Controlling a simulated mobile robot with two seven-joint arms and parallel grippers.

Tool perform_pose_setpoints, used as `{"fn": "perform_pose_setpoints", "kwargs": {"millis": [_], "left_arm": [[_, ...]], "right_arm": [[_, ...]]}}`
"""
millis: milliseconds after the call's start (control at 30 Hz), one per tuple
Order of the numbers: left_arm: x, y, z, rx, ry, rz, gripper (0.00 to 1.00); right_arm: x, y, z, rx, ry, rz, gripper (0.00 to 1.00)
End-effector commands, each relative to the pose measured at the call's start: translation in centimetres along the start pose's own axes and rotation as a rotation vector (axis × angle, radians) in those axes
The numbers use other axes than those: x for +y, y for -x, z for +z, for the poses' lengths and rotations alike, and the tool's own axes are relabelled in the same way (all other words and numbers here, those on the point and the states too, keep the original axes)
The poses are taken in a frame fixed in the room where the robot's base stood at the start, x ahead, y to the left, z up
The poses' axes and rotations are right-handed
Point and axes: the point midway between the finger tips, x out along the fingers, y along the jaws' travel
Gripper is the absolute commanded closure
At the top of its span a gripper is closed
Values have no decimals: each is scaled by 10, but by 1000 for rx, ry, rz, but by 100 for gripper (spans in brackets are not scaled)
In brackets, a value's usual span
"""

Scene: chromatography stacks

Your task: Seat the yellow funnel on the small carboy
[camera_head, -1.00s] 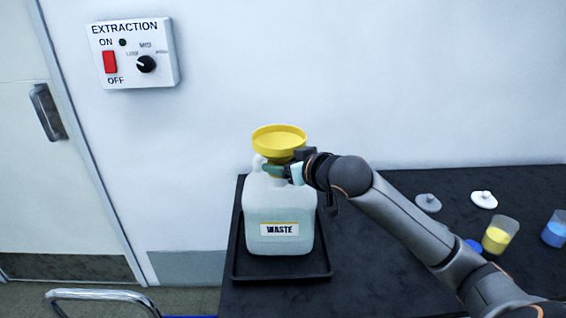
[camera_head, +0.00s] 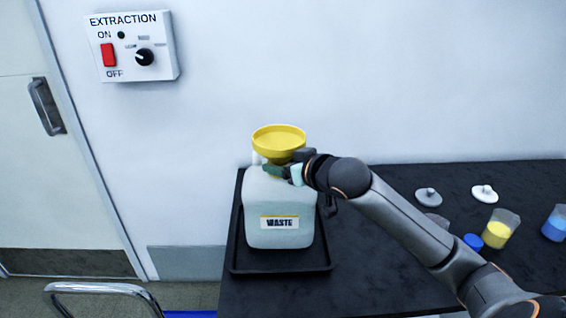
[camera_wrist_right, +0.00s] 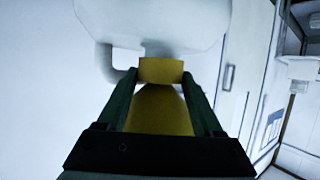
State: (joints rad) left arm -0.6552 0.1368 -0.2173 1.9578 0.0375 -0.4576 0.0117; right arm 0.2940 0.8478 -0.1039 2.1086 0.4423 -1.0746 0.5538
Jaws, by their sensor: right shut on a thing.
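The yellow funnel (camera_head: 279,138) is upright over the top of the white carboy (camera_head: 279,212), which has a WASTE label. My right gripper (camera_head: 277,171) comes in from the right and is shut on the funnel below its wide bowl. In the right wrist view, the green fingers (camera_wrist_right: 164,76) close on either side of the yellow funnel (camera_wrist_right: 160,112), with the pale carboy (camera_wrist_right: 150,20) just beyond. The fingers hide the join between stem and mouth, so I cannot tell how deep the stem sits. My left gripper is out of view.
The carboy stands in a black tray (camera_head: 285,270) on the dark bench (camera_head: 380,270). To the right are a grey cap (camera_head: 428,196), a white cap (camera_head: 484,193), a yellow beaker (camera_head: 498,232), a blue beaker (camera_head: 556,228) and a blue cap (camera_head: 473,242). A wall lies behind.

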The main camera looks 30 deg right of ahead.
Motion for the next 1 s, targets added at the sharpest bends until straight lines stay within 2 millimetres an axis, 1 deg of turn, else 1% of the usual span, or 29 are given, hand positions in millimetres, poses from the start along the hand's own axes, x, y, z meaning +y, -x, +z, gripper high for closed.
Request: {"fn": "perform_pose_setpoints", "kwargs": {"millis": [133, 367, 400, 600, 667, 900, 1000], "left_arm": [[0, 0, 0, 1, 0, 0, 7], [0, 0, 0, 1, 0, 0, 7], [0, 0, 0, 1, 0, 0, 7], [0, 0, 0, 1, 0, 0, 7], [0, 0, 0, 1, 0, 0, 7], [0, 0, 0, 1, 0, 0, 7], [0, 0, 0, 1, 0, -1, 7]], "right_arm": [[0, -2, 4, 1, -1, 0, 92], [0, -2, 4, 2, 0, -1, 92], [0, -2, 4, 2, 0, -1, 29], [0, -2, 4, 1, 0, -1, 6], [0, -2, 4, 1, 0, -1, 0], [0, -2, 5, -1, 0, -1, 0], [0, 3, 5, -1, 1, 0, 0]]}}
